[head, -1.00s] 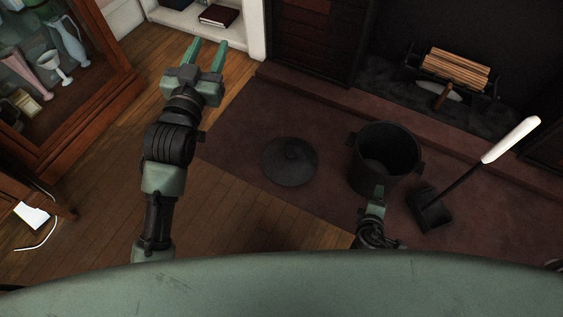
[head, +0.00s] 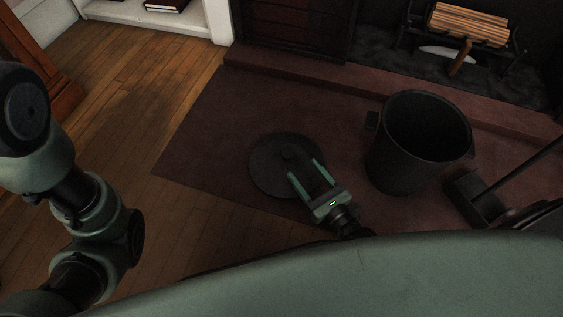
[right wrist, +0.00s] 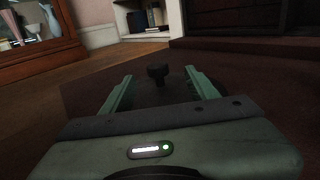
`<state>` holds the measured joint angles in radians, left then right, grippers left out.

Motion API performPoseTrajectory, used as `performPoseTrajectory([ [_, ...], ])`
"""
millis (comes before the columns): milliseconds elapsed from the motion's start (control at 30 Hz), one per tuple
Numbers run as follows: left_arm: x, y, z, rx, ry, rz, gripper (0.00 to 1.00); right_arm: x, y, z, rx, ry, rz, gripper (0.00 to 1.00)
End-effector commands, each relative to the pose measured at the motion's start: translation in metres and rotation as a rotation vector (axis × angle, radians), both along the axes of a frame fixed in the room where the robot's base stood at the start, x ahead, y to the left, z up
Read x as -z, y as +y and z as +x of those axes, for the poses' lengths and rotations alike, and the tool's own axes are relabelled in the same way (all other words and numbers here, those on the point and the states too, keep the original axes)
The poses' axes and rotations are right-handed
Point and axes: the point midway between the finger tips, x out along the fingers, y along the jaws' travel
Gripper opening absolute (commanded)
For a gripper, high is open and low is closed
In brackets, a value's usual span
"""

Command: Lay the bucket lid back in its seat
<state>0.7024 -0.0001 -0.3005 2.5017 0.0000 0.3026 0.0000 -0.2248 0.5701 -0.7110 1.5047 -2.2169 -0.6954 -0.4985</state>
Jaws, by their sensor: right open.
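The bucket lid (head: 265,172) is a dark round disc lying flat on the brown-red hearth mat, left of the bucket. Its knob (right wrist: 158,73) stands up ahead of my right gripper in the right wrist view, roughly centred between the fingers. My right gripper (head: 304,171) is open, with its fingers over the near right part of the lid, pointing towards the knob. Nothing is between the fingers that I can make out. The black bucket (head: 402,165) stands upright with its top open and its inside dark. Only my left arm's links show at the left; its gripper is out of frame.
A dark shovel (head: 477,196) lies right of the bucket, partly hidden by my body. A grate with logs (head: 467,25) stands in the fireplace behind. The mat (head: 215,140) left of the lid is clear. A glass cabinet (right wrist: 38,35) stands far left in the wrist view.

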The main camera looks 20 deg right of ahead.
Motion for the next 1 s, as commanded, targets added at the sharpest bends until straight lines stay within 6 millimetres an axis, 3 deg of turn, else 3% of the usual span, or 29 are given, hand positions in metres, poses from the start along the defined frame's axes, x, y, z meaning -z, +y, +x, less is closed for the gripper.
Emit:
performPoseTrajectory([
  [500, 0.043, 0.000, 0.002, -0.001, 0.005, 0.001, 0.42, 0.008, 0.024, 0.061, 0.004, -0.004, 0.005, 0.59],
  [833, 0.043, 0.000, 0.001, -0.001, 0.005, 0.001, 0.42, 0.005, 0.026, 0.068, 0.003, -0.001, 0.004, 0.59],
  [1000, 0.043, 0.000, 0.001, -0.001, 0.005, 0.001, 0.42, 0.005, 0.026, 0.068, 0.003, -0.001, 0.004, 0.12],
])
